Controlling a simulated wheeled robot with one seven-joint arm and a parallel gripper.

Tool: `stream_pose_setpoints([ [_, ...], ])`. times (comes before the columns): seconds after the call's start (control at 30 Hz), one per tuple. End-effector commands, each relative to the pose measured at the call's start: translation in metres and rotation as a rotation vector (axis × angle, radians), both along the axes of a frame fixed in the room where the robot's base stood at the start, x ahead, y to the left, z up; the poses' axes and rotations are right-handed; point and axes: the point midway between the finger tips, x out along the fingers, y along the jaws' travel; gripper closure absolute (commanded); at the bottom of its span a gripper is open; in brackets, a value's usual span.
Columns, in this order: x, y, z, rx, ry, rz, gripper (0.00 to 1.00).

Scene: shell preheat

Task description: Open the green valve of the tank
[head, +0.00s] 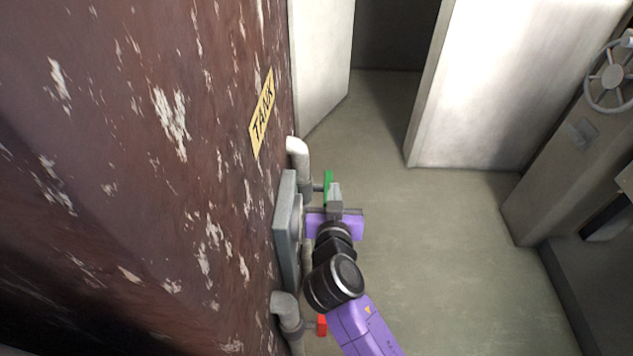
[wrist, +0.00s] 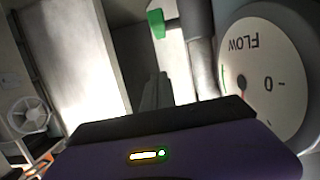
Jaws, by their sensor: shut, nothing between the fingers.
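The green valve (head: 328,184) is a narrow green handle on the upper grey pipe beside the tank (head: 190,200), a rusty, peeling brown surface. In the wrist view the green handle (wrist: 157,24) shows at the top, beyond the fingers. My gripper (head: 335,192) is shut and empty, just in front of the handle and slightly to its right; whether they touch cannot be told. In the wrist view my gripper (wrist: 157,90) points up toward the handle. My purple gripper body hides part of the pipe in the head view.
A red handle (head: 322,325) sits on the lower pipe, near my arm. A round FLOW gauge (wrist: 268,70) stands close on the right in the wrist view. A yellow TANK sign (head: 262,112) is on the tank. A grey handwheel (head: 610,76) is at right. Floor between is clear.

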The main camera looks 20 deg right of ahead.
Motion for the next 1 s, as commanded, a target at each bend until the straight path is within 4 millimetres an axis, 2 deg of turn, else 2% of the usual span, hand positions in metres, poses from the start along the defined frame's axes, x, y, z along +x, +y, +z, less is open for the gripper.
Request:
stream_pose_setpoints([
  [0.4, 0.004, 0.0, 0.002, 0.001, -0.004, -0.007, 1.0],
  [0.53, 0.01, -0.002, 0.001, 0.001, -0.004, -0.008, 1.0],
  [0.67, 0.027, -0.008, -0.003, 0.001, -0.004, -0.009, 1.0],
  [1.0, 0.088, -0.028, -0.02, 0.0, -0.003, -0.008, 1.0],
])
